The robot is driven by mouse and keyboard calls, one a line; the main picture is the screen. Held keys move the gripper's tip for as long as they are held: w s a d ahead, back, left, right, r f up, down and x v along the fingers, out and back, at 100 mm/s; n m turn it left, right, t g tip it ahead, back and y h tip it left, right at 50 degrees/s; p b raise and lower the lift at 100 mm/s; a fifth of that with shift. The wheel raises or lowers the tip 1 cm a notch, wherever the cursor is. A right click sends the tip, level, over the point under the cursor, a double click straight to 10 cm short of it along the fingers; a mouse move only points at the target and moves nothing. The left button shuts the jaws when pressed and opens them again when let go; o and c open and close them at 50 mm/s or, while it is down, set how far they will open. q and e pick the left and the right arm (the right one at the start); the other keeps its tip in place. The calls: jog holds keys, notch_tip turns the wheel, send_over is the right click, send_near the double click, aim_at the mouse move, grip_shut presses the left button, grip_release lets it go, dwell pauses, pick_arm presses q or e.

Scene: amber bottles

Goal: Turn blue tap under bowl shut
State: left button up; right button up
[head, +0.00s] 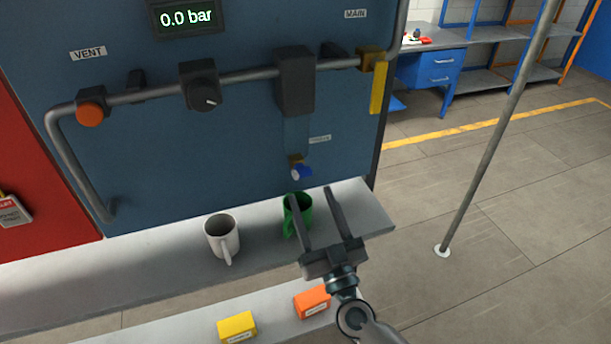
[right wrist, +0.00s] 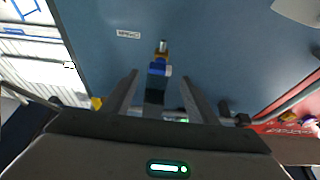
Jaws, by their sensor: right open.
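The blue tap (head: 302,172) sits on a brass fitting below a see-through bowl (head: 297,135), which hangs under a dark block on the blue panel. In the right wrist view the blue tap (right wrist: 159,69) lies between the lines of my fingers, near their tips. My right gripper (head: 310,193) is open and empty, its fingers pointing up toward the panel, just below the tap in the head view. It also shows in the right wrist view (right wrist: 160,77). I cannot tell the exact gap to the tap. My left gripper is not in view.
Yellow (head: 237,327) and orange (head: 312,301) boxes lie lower. A pipe with an orange knob (head: 90,113) and yellow lever (head: 378,88) crosses the panel.

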aim_at(304, 177)
jog(key=shift+p+x, duration=0.5)
jog(key=shift+x, duration=2.3)
jog(key=c, duration=1.1)
